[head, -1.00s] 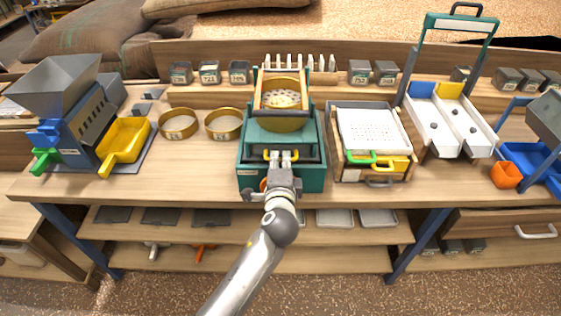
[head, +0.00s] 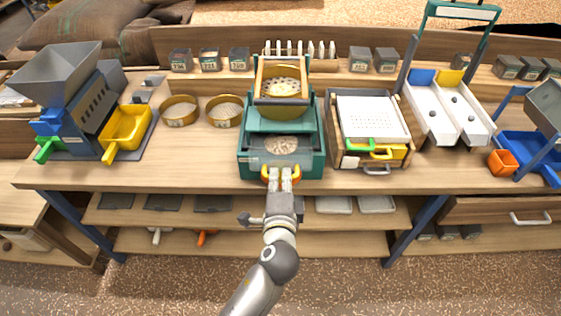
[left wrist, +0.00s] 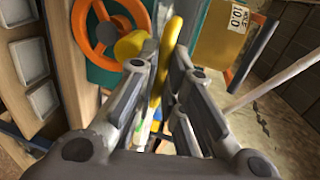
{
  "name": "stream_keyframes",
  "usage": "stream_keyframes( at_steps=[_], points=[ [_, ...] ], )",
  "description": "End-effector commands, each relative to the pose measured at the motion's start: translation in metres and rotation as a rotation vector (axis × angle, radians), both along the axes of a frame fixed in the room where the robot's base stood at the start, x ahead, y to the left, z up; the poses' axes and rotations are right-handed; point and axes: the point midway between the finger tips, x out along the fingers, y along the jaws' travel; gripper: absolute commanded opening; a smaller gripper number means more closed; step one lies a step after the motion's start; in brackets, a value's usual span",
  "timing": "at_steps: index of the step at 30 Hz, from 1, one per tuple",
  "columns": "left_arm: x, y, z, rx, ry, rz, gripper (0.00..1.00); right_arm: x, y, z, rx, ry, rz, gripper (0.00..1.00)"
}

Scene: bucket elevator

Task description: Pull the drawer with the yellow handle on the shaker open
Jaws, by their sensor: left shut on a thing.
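The teal shaker (head: 314,140) stands at the middle of the bench with a round sieve (head: 283,88) on top. The drawer's yellow handle (head: 265,173) is at the front, mostly covered by my gripper. My left gripper (head: 281,174) is shut on this handle. In the left wrist view, the yellow handle (left wrist: 167,55) runs between the two fingers (left wrist: 160,90). My right gripper is not in view.
An orange handwheel (left wrist: 82,38) with a yellow knob (left wrist: 131,45) is close beside the left fingers. A wooden sieve box (head: 408,140) with green and yellow handles stands right of the shaker. Two round sieves (head: 180,121) are at its left. The floor in front is clear.

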Motion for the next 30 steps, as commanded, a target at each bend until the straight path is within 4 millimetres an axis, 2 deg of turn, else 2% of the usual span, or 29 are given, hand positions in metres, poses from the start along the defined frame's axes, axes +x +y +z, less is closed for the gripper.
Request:
stream_keyframes(
  at_steps=[3, 11, 12, 14, 24, 26, 30],
  points=[
    [-0.006, 0.0, -0.001, 0.001, 0.002, 0.0, 0.0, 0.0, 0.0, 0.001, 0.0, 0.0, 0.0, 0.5],
    [-0.006, 0.0, -0.001, 0.0, 0.001, 0.0, 0.0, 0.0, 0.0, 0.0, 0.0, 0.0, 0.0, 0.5],
    [-0.006, 0.0, -0.001, 0.0, 0.001, 0.0, 0.12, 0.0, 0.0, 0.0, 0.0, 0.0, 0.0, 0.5],
    [-0.006, 0.0, -0.001, 0.0, 0.001, 0.0, 0.19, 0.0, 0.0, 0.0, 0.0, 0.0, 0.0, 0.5],
    [-0.008, 0.0, 0.0, 0.0, 0.0, 0.0, 0.19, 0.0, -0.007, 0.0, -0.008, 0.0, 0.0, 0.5],
    [-0.012, 0.0, 0.001, -0.001, 0.0, -0.001, 0.19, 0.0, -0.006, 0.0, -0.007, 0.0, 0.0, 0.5],
    [-0.032, 0.0, 0.004, -0.001, 0.002, -0.001, 0.19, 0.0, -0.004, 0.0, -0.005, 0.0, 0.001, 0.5]
  ],
)
